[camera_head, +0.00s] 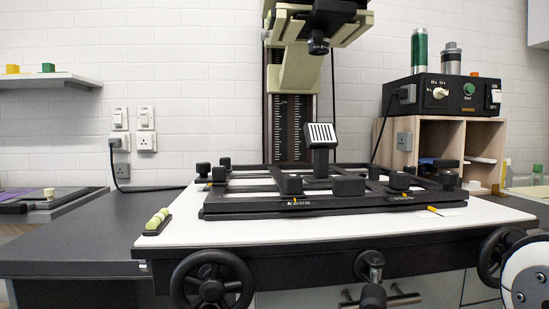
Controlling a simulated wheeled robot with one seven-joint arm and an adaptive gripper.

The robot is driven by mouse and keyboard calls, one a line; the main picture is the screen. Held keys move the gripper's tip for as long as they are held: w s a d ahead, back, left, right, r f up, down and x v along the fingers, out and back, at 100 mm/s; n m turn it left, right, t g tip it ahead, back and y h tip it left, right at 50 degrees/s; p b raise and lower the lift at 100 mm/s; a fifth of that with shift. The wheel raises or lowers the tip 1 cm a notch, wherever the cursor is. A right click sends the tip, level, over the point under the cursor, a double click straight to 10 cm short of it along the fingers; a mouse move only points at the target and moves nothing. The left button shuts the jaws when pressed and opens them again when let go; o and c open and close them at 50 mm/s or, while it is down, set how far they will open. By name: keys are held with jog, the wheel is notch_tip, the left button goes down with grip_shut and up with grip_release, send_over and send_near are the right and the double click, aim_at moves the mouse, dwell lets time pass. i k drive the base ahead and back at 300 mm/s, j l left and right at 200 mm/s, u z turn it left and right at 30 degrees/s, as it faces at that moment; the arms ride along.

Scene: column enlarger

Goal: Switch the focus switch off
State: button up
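A black control box (443,94) sits on a wooden shelf unit at the right. Its front has a dial (439,92), a green start button (469,89) and a white rocker switch (496,96) marked ON and OFF at the right end. The word focus is not readable on it, and I cannot tell which way the rocker is tipped. The column enlarger (300,70) stands in the middle, behind a black easel frame (290,203) on a white board. My gripper is not in view. A white round part at the lower right may be my arm.
Two wall switches (145,118) marked ON sit above sockets at the left, one with a plug in it. The wooden shelf unit (460,140) holds the box, with a green cylinder (419,50) and a grey one on top. Black handwheels (211,283) flank the table front.

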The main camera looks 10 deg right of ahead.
aim_at(496, 98)
jog(key=z, duration=1.1)
